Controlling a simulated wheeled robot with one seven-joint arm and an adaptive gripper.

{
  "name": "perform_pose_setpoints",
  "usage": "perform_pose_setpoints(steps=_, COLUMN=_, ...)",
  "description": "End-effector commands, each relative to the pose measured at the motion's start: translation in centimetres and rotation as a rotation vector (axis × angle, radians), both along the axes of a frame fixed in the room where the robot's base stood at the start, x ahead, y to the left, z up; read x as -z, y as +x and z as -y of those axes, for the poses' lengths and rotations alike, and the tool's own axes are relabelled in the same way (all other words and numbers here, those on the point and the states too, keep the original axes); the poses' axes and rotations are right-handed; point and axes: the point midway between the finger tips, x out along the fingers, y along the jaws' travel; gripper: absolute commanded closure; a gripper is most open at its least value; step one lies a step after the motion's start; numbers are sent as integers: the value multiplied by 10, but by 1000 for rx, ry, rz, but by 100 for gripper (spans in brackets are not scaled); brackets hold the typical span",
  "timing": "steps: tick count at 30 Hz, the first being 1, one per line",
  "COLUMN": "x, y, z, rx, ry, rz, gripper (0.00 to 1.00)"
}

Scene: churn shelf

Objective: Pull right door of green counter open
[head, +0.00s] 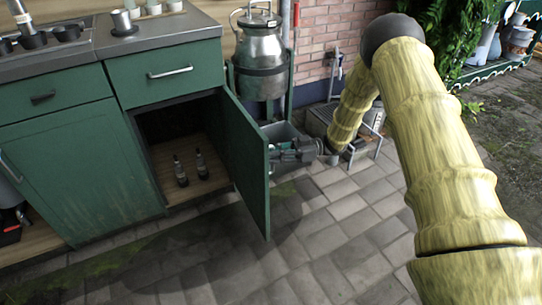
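The green counter (96,160) stands at the left with a grey top. Its right door (243,160) is swung well open, and its free edge points toward the camera. The opening behind it shows a dark inside and a wooden floor (160,173) with two dark bottles (190,167). My gripper (275,150) is at the outer, right side of the door, at about mid height. Its fingertips are partly behind the door, so I cannot tell whether they touch it or are open. The door's handle is not visible.
A metal churn (260,55) stands in a green frame behind the door. A crate-like stand (335,128) with pipes is behind my gripper, before a brick wall (325,35). The paved floor (310,250) in front is clear.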

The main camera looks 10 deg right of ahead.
Motion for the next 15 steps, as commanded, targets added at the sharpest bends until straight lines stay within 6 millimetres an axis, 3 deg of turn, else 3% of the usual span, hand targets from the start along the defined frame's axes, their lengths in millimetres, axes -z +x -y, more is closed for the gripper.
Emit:
perform_pose_setpoints(steps=8, x=-2, y=2, z=-1, rx=3, ry=1, rz=4, gripper=100)
perform_pose_setpoints(steps=9, x=-2, y=2, z=-1, rx=3, ry=1, rz=4, gripper=85)
perform_pose_setpoints(steps=12, x=-2, y=2, z=0, rx=3, ry=1, rz=3, gripper=68)
perform_pose_setpoints(steps=15, x=-1, y=1, z=1, rx=4, ry=0, rz=3, gripper=68)
